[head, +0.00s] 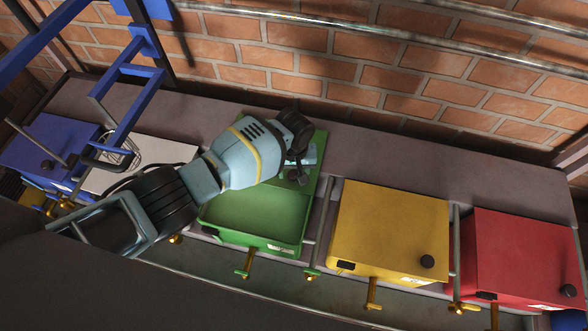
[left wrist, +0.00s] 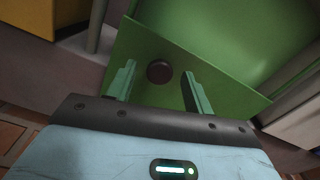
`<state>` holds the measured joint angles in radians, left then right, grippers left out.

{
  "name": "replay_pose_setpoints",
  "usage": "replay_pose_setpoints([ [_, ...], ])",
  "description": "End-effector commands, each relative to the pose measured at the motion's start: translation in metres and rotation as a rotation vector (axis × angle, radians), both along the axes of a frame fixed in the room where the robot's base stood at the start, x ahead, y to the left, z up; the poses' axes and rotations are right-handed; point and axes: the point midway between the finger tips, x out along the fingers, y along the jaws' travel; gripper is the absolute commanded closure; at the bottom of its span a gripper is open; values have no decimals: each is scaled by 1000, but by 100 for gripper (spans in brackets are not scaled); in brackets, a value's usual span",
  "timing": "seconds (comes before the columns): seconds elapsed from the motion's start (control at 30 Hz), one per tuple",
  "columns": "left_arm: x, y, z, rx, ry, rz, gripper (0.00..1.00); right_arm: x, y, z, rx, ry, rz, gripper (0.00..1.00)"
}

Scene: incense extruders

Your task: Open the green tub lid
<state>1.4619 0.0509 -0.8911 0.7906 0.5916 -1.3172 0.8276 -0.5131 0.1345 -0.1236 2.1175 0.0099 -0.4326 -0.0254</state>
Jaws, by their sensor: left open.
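The green tub (head: 250,216) stands in the middle of the row in the head view. Its front part shows an open, rounded hollow. The flat green lid (left wrist: 140,45) carries a dark round knob (left wrist: 158,71) and lies beside the hollow, toward the back of the tub. My left gripper (head: 303,163) is over this back part. Its fingers (left wrist: 160,80) are open, one on each side of the knob, with gaps visible between them and it. My forearm and hand hide part of the tub and lid in the head view. My right gripper is not in view.
To the right stand a yellow box (head: 388,225) and a red box (head: 520,255) with dark knobs. A blue box (head: 45,150) and blue metal frame (head: 118,95) are at left. A brick wall (head: 350,75) and metal rails run behind. Brass taps stick out in front.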

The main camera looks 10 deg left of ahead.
Motion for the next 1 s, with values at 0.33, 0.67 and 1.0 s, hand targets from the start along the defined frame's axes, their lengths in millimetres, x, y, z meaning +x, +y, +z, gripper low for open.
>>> replay_pose_setpoints([
  [0.33,1,-1,55,-3,-6,-1,48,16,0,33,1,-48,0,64],
  [0.67,0,0,77,-2,-1,-1,48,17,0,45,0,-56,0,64],
  [1.0,0,0,76,-1,-1,-1,48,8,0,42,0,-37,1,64],
])
